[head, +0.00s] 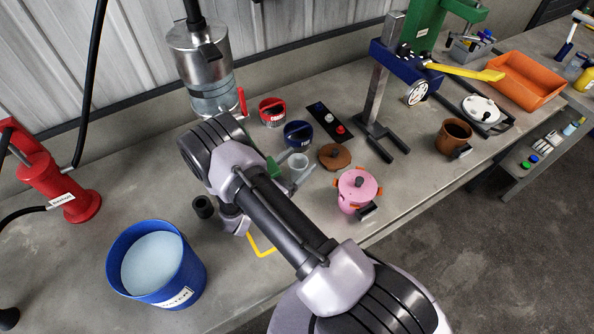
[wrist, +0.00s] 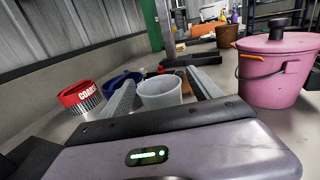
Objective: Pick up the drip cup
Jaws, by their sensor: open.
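The drip cup, a small pale grey-white cup (wrist: 160,92), stands upright on the bench in the wrist view. It also shows in the head view (head: 298,163), just beyond my forearm. My gripper (wrist: 161,80) is open, with one grey finger on each side of the cup. The cup sits between the fingers, and I cannot tell whether either finger touches it. In the head view my arm hides most of the gripper.
A pink lidded pot (wrist: 275,72) stands close on the right. A red-banded tin (wrist: 82,97) and a blue container (wrist: 122,82) are on the left. A brown lid (head: 334,156) lies near the cup. A blue bucket (head: 192,262) stands at the front left.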

